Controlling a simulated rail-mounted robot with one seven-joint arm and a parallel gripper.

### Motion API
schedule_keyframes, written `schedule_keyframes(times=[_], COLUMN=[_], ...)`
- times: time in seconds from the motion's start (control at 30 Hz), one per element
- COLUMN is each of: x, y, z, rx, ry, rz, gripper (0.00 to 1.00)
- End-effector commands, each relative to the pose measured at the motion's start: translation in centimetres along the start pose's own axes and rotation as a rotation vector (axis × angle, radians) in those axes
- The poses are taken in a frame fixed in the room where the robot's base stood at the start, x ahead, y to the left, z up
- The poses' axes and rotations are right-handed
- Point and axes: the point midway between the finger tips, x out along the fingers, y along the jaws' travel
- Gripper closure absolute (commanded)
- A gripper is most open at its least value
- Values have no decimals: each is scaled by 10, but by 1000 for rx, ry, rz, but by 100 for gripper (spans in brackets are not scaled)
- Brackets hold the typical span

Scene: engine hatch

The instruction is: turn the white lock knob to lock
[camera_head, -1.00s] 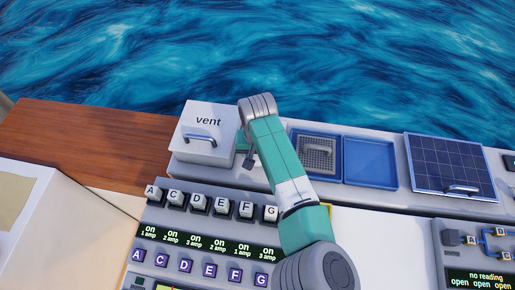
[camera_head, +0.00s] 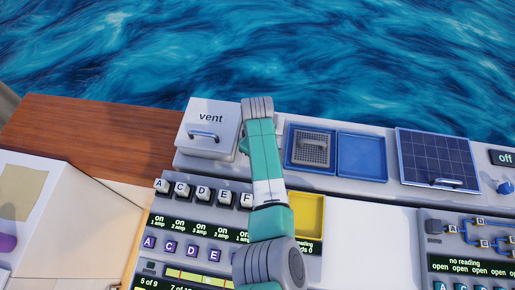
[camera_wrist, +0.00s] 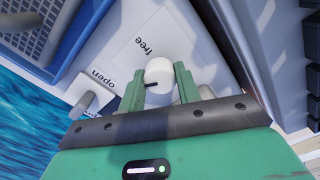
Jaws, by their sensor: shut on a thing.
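The white lock knob (camera_wrist: 159,68) is in the wrist view, a round knob with a short black mark on its left side. The word "free" is printed on the panel above it, and "open" is to its left. My gripper (camera_wrist: 161,76) has its two green fingers on either side of the knob and is shut on it. In the head view my arm covers the knob and my fingers. A lock label cannot be read in either view.
A grey lever (camera_wrist: 92,101) stands left of my fingers in the wrist view. The white vent box (camera_head: 209,132) is left of my arm. A blue tray with a grate (camera_head: 310,152) is to the right, then a solar panel (camera_head: 438,160). A yellow tray (camera_head: 309,213) is nearer.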

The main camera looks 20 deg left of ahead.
Motion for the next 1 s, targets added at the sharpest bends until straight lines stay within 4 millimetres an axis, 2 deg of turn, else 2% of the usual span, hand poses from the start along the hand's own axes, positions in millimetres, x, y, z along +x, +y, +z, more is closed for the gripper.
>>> schedule_keyframes(times=[0.5, 1.0], x=[-3, -4], y=[0, 1], z=[-2, -2], rx=[-392, -517], ry=[3, 3], rz=[1, 2], gripper=[90, 90])
